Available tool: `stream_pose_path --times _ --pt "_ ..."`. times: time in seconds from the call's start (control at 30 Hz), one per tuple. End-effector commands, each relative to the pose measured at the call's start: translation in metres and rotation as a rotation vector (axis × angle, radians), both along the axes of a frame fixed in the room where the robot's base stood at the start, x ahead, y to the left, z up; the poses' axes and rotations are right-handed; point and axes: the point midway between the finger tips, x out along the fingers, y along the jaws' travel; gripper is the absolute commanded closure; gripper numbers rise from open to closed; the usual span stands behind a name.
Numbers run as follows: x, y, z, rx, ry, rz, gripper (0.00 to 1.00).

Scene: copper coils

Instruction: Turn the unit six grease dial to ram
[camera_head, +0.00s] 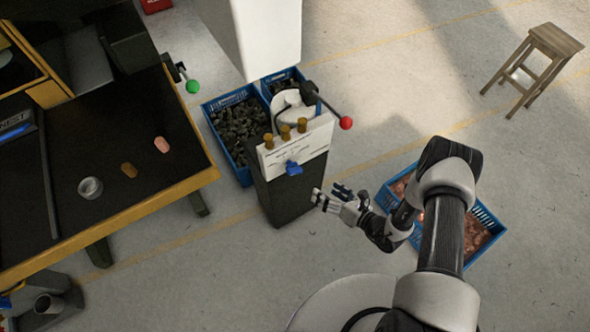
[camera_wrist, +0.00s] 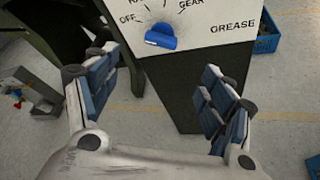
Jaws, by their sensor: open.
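The grease dial is a blue knob (camera_head: 294,168) on a white panel (camera_head: 312,148) atop a dark pedestal (camera_head: 280,200). In the wrist view the blue dial (camera_wrist: 160,37) shows near the top, with a pale mark on its lower left face. Labels around it read OFF, GEAR and GREASE; one at the top edge is cut off and starts with RA. My gripper (camera_head: 326,200) is open and empty, to the lower right of the dial in the head view. In the wrist view its two fingers (camera_wrist: 160,95) stand wide apart below the dial, not touching it.
A red-knobbed lever (camera_head: 345,123) sticks out right of the panel. Blue crates of dark parts (camera_head: 215,104) stand behind the pedestal, and a blue crate of copper pieces (camera_head: 487,216) lies under my arm. A dark workbench (camera_head: 110,130) is left. A wooden stool (camera_head: 555,42) stands far right.

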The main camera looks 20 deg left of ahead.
Motion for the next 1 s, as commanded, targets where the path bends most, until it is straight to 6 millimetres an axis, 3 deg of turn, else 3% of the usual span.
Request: stream_pose_path --times 0.17,0.7,1.0 --pt "0.004 0.011 -0.01 0.0 0.007 -0.009 0.25" --pt "0.055 0.106 -0.049 0.0 0.005 -0.005 0.25" --pt "0.074 0.138 -0.061 0.001 0.007 -0.009 0.25"
